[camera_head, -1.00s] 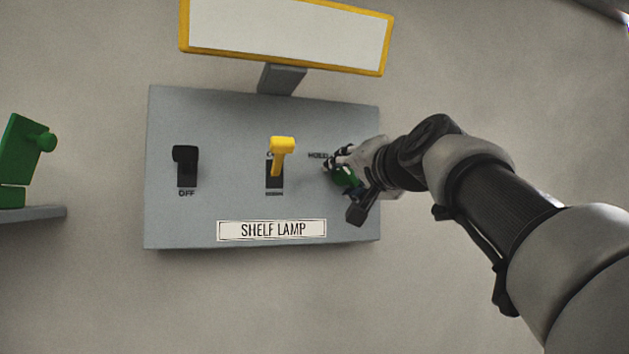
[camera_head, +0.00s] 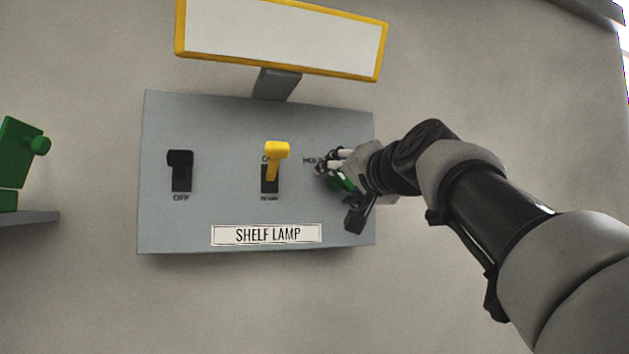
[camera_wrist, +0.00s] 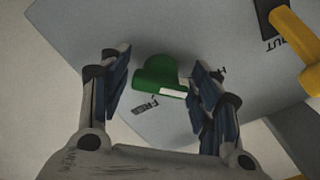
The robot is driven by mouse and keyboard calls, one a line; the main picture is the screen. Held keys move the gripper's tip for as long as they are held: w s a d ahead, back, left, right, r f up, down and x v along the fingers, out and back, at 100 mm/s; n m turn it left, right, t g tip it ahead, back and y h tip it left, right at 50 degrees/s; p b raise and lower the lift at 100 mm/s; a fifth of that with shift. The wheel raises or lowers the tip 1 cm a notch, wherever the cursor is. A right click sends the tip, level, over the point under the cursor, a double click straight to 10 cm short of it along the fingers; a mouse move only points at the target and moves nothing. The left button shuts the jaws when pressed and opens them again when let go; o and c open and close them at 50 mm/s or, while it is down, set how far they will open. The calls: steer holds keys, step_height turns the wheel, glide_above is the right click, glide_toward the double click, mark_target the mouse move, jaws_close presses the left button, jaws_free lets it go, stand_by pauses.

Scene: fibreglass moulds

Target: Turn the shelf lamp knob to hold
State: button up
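The shelf lamp panel (camera_head: 215,205) is a grey box on the wall with a white "SHELF LAMP" label (camera_head: 266,235). The green knob (camera_wrist: 161,76) with a white pointer mark shows in the wrist view, between my two fingers. In the head view the green knob (camera_head: 343,183) is mostly hidden by my gripper (camera_head: 328,164). My gripper (camera_wrist: 156,86) is open around the knob, with a gap on each side. "HOLD" lettering is partly visible beside the knob in the head view. In the wrist view the white mark points near the lettering "FREE", not clearly onto "H...".
A black switch (camera_head: 181,165) marked OFF and a yellow lever (camera_head: 275,160) sit on the panel left of the knob. A yellow-framed sign (camera_head: 280,35) is above on a grey post. A green object (camera_head: 18,150) stands on a ledge at far left.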

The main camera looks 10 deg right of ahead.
steer(key=shift+o, duration=0.5)
steer(key=shift+s, duration=0.15)
steer(key=shift+s+d+r, duration=0.1)
steer(key=shift+s+d, duration=0.05)
steer(key=shift+s, duration=0.2)
steer(key=s+d, duration=0.2)
steer(key=s, duration=0.9)
